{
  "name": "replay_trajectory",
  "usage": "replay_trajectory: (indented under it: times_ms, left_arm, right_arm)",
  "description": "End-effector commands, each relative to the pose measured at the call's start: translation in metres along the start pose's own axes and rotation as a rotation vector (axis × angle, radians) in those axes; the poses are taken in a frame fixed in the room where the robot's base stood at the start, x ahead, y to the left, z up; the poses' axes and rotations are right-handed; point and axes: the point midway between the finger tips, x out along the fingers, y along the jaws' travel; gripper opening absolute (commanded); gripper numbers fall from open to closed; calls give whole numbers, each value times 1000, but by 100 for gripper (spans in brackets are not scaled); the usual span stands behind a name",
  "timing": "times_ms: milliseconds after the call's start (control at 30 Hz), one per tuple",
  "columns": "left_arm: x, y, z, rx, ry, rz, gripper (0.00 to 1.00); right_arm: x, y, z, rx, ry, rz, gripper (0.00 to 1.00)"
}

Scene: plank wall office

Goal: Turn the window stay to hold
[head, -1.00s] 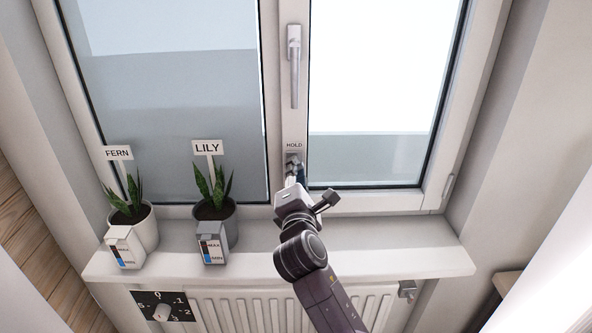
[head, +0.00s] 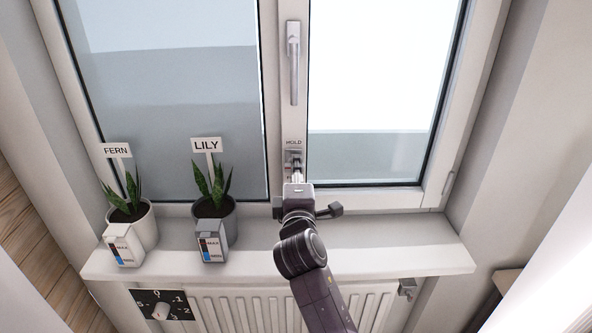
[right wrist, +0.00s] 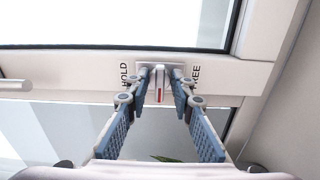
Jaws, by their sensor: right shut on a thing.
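The window stay (right wrist: 159,84) is a small light lever with a red mark, on a plate on the window frame. In the right wrist view it stands between the word HOLD on the left and FREE on the right, its red-marked part pointing down in the picture. My right gripper (right wrist: 159,91) is shut on it, with a blue-padded finger on each side. In the head view the stay's plate (head: 293,156) shows below the HOLD label, and my right gripper (head: 295,176) partly hides the lever. FREE is hidden there. My left gripper is not in view.
The window handle (head: 293,62) hangs straight down above the stay. On the left of the sill (head: 400,258) stand two potted plants, FERN (head: 146,228) and LILY (head: 215,207). A radiator (head: 250,306) with a dial (head: 160,309) is below. The sill's right side is clear.

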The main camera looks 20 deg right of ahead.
Motion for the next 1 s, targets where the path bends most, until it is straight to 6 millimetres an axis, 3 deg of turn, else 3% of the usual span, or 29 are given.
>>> replay_trajectory:
  times_ms: [333, 367, 400, 767, 1000]
  left_arm:
    - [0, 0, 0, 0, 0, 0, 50]
    - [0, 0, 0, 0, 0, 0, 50]
    - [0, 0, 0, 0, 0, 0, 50]
    - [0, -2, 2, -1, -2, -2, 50]
    - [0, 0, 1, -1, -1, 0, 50]
  right_arm:
    - [0, -2, 0, 3, -1, -4, 0]
    - [0, -2, 0, 3, -1, -4, 24]
    - [0, -2, 0, 2, -1, -4, 26]
    - [-6, -1, 0, 2, 0, -1, 26]
    - [-48, -3, 0, 2, 2, -4, 26]
